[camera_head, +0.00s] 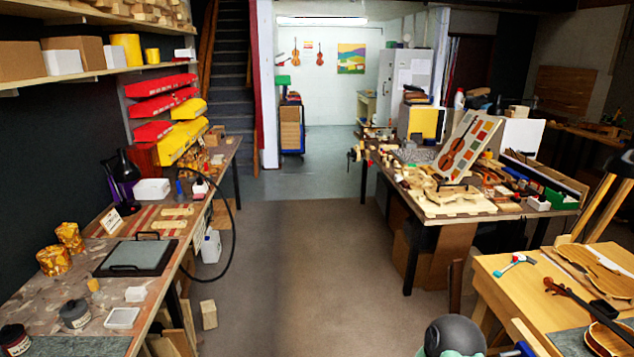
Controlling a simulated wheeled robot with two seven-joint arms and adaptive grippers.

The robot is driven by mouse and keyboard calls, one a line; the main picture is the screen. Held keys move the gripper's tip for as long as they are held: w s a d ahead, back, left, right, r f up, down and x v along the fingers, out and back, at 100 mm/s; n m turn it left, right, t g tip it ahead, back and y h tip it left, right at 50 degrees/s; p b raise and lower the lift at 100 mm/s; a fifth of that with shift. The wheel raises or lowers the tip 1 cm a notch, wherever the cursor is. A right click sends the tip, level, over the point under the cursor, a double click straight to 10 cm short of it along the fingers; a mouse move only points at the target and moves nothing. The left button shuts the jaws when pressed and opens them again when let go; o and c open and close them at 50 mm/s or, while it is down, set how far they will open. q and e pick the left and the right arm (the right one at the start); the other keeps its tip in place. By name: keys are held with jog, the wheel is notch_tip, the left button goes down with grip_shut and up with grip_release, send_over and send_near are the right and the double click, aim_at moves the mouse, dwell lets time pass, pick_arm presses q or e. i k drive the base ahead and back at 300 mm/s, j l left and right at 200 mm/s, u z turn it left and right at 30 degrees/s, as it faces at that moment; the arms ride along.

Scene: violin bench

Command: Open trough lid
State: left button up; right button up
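A flat grey panel in a dark frame (136,257), which looks like the trough lid, lies level on the left workbench. A black handle (148,235) stands at its far edge, and another black bar (123,268) runs near its front edge. The panel looks shut; nothing below it shows. Neither of my grippers can be made out in the head view. A dark rounded part, probably one of my arm links, shows at the bottom right, far from the panel.
Around the panel on the left bench (65,292) are amber jars (53,260), a white dish (122,318), a grey lidded pot (74,314), a small white block (136,294) and a card stand (111,221). A black hose (235,235) loops beside the bench. The middle floor is clear.

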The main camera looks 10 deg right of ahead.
aim_at(518, 174)
jog(key=i+z, duration=0.15)
jog(key=i, duration=0.5)
jog(key=i+z, duration=0.15)
jog(key=i, duration=0.5)
jog(key=i+j+z, duration=0.15)
jog(key=i, duration=0.5)
jog(key=i+l+z, duration=0.15)
jog(key=i+z, duration=0.2)
jog(key=i, duration=0.25)
jog(key=i+z, duration=0.35)
jog(key=i, duration=0.2)
jog(key=i+j+z, duration=0.15)
jog(key=i+z, duration=0.2)
jog(key=i, duration=0.25)
jog(key=i+j+z, duration=0.3)
jog(key=i, duration=0.25)
jog(key=i+j+z, duration=0.2)
jog(key=i, duration=0.15)
jog(key=i+z, duration=0.15)
jog(key=i, duration=0.15)
